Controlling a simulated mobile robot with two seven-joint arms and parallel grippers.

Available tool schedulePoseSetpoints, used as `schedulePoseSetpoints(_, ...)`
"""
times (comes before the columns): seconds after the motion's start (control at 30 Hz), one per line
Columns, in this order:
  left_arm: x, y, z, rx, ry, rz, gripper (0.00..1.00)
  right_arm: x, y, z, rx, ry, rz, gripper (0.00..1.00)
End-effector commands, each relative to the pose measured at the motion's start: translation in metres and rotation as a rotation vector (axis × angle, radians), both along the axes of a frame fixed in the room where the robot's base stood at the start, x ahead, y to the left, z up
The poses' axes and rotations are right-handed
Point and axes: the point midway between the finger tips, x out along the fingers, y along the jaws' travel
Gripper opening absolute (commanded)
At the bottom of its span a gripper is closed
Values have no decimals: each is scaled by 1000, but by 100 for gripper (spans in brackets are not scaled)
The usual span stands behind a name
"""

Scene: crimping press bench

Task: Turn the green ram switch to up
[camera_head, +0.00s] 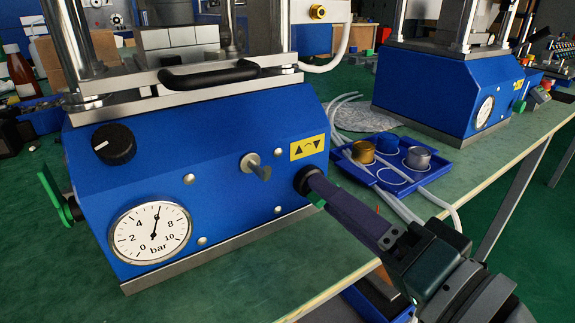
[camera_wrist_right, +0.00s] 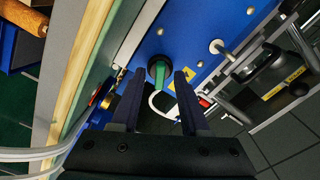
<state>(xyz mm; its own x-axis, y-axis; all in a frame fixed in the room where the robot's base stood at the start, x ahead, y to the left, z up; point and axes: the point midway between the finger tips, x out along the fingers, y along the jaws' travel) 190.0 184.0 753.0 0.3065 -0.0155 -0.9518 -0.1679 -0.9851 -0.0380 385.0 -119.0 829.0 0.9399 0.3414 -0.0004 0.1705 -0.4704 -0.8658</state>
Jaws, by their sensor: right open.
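The green ram switch (camera_head: 319,203) is on the front of the blue press (camera_head: 230,135), below the yellow arrow label (camera_head: 309,147). In the head view its black round base shows, but my right gripper (camera_head: 322,187) hides most of the green handle. In the right wrist view the green handle (camera_wrist_right: 156,78) lies between the two dark fingers of my right gripper (camera_wrist_right: 159,75), which are apart on either side of it. I see no clear contact. The handle appears to slant downward in the head view. My left gripper is not in view.
A silver toggle (camera_head: 256,166), a black knob (camera_head: 114,144) and a pressure gauge (camera_head: 150,232) are on the same press front. A blue tray (camera_head: 372,182) with small cups and white tubes stands to the right. A second blue press (camera_head: 425,90) stands farther back.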

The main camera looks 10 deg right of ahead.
Motion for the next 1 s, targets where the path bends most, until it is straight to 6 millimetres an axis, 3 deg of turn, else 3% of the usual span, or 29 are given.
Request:
schedulePoseSetpoints(0.03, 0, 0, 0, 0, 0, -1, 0, 0, 0, 0, 0, 0, 0, 44)
schedulePoseSetpoints(0.43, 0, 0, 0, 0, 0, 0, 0, 0, 0, 0, 0, 0, 0, 0)
schedulePoseSetpoints(1.0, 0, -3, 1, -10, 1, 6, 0, 0, 0, 0, -14, -5, 0, 0)
